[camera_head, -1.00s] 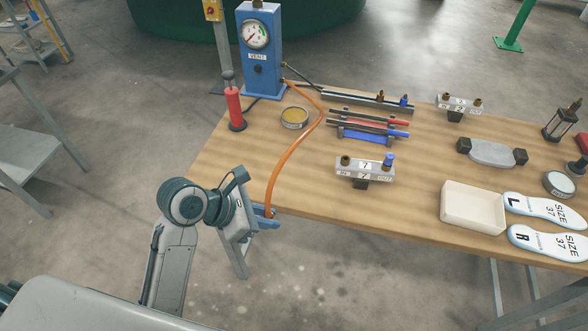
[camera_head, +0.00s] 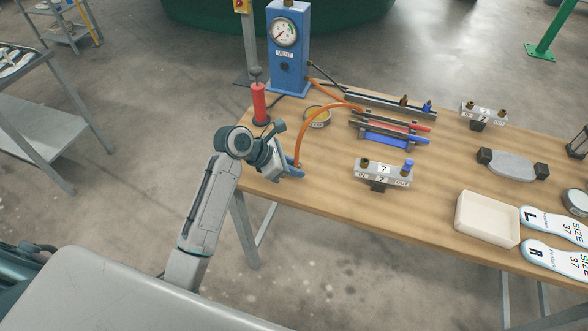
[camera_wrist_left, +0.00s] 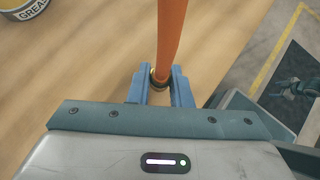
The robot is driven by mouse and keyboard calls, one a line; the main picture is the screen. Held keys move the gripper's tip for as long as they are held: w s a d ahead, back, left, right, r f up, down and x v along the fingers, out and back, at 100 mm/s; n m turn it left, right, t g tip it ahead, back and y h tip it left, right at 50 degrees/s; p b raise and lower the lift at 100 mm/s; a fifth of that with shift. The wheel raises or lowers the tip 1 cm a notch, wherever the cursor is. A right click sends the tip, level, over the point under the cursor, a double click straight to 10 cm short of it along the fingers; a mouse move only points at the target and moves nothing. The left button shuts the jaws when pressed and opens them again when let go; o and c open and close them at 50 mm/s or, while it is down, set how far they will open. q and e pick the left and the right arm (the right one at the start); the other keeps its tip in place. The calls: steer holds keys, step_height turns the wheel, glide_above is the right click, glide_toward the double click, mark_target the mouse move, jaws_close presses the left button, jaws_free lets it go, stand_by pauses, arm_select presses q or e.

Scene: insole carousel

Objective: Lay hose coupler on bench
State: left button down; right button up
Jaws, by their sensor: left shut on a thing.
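The orange hose (camera_head: 307,134) arches from the blue gauge post down to my left gripper (camera_head: 296,171). My left gripper is over the left front part of the wooden bench (camera_head: 330,201). In the left wrist view, the blue fingers (camera_wrist_left: 160,88) are shut around the hose's end, where a brass-coloured coupler (camera_wrist_left: 158,78) shows between them. Most of the coupler is hidden by the fingers. I cannot tell whether it touches the bench top.
The blue gauge post (camera_head: 288,50) and red cylinder (camera_head: 260,103) stand at the back left. A numbered valve block (camera_head: 383,174) is to the right. Bare wood lies between gripper and block.

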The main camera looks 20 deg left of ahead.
arm_select(q)
steer(key=shift+f, duration=0.8)
steer(key=c, duration=1.3)
jaws_free()
steer(key=shift+f, duration=0.15)
steer(key=shift+b+v, duration=0.35)
steer(key=shift+v, duration=5.8)
steer(key=shift+d, duration=0.15)
